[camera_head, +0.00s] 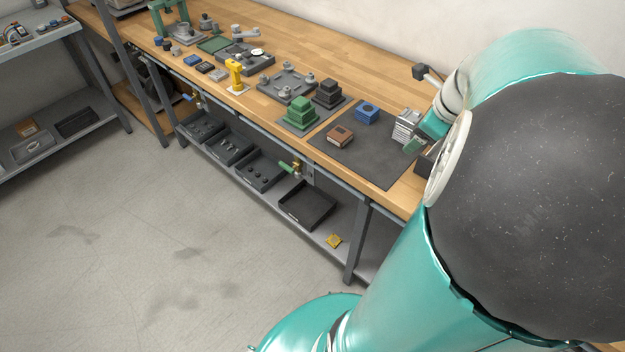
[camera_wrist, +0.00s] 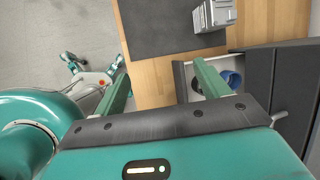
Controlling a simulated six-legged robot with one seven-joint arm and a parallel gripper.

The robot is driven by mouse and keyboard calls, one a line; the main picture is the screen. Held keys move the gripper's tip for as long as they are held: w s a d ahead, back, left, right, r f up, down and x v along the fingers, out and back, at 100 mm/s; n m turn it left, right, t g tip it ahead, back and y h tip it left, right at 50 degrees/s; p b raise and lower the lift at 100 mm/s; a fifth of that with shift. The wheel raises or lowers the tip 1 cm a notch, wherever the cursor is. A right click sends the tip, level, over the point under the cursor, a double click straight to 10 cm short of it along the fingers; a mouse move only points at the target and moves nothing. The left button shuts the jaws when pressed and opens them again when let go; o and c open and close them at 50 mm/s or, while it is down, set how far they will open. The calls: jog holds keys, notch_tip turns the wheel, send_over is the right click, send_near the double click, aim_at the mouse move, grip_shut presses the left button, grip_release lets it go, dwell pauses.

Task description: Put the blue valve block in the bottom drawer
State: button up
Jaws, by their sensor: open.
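A blue block (camera_head: 367,113), the best match for the valve block, sits on the dark mat (camera_head: 375,160) on the bench in the head view. My gripper (camera_wrist: 160,72) is open, with its two green fingers wide apart and nothing seen between them. In the wrist view, a pale open drawer (camera_wrist: 184,80) lies by the right finger, at the dark cabinet (camera_wrist: 285,75). A round blue thing (camera_wrist: 236,79) shows inside it, partly hidden by the finger. I cannot tell what it is, or which drawer this is.
A silver finned block (camera_wrist: 213,15) stands on the mat near the cabinet. A brown block (camera_head: 340,136) and a green stepped block (camera_head: 301,113) are farther left. My arm hides the bench's right end.

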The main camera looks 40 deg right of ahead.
jog(key=w+a+r+n+y, duration=0.1)
jog(key=w+a+n, duration=0.2)
jog(key=a+n, duration=0.25)
jog(key=w+a+r+n, duration=0.2)
jog(key=w+a+n, duration=0.1)
jog(key=a+n, duration=0.3)
jog(key=s+a+r+n, duration=0.1)
jog(key=a+n, duration=0.9)
jog(key=a, duration=0.2)
jog(key=s+a+n, duration=0.2)
jog(key=a+n, duration=0.9)
jog(key=a, duration=0.1)
jog(key=shift+s+a+r+t+y, duration=0.2)
jog(key=shift+a+r+t+y, duration=0.1)
jog(key=shift+a+r+t, duration=0.1)
jog(key=shift+c, duration=0.2)
jog(key=c, duration=0.7)
jog(key=shift+d, duration=0.15)
jog(key=shift+c, duration=0.4)
jog(key=shift+d, duration=0.1)
